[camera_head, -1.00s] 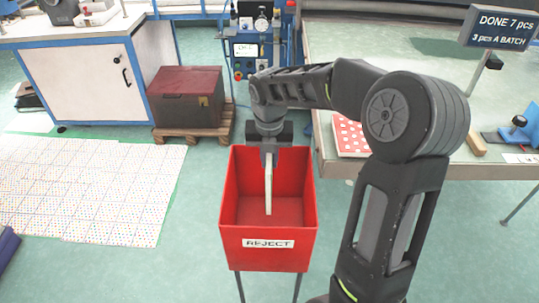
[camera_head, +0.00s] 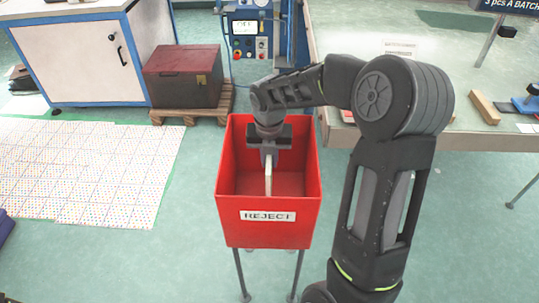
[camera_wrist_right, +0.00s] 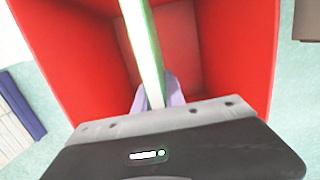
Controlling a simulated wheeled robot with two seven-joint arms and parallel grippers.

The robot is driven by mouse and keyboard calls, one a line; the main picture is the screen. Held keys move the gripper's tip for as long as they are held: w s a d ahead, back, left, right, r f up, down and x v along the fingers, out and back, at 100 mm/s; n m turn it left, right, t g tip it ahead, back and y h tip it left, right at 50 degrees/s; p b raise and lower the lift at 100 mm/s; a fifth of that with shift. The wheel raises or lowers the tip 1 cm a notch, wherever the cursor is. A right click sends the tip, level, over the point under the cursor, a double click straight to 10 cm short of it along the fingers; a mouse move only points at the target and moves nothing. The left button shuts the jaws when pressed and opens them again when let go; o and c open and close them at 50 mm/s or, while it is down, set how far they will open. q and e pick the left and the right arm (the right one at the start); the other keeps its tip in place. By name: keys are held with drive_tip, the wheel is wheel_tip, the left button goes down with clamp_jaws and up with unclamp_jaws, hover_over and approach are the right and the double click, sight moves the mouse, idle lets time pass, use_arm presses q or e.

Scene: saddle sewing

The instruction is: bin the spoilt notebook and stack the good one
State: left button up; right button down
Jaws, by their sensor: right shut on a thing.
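The red REJECT bin (camera_head: 228,209) stands open on thin legs in front of me. My right gripper (camera_head: 268,158) points down into the bin's mouth and is shut on a thin pale notebook (camera_head: 268,178), seen edge-on and hanging upright between the bin walls. In the right wrist view the notebook (camera_wrist_right: 143,45) runs between the two fingers (camera_wrist_right: 158,98), with the red bin walls (camera_wrist_right: 232,50) around it. Its cover cannot be seen well in either view. A small red-patterned piece (camera_head: 347,116) on the table is mostly hidden behind my right arm. My left gripper is not in view.
A table (camera_head: 440,70) stands at the right, with a wooden block (camera_head: 484,107) and a blue tool (camera_head: 528,103) on it. A dark red box (camera_head: 182,75) sits on a pallet behind the bin at left. A white cabinet (camera_head: 75,60) stands further left.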

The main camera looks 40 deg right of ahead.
drive_tip(key=shift+f+b, duration=1.5)
drive_tip(key=shift+f, duration=1.4)
drive_tip(key=c, duration=1.3)
unclamp_jaws()
wheel_tip(320, 180, up, 18)
drive_tip(key=p, duration=1.6)
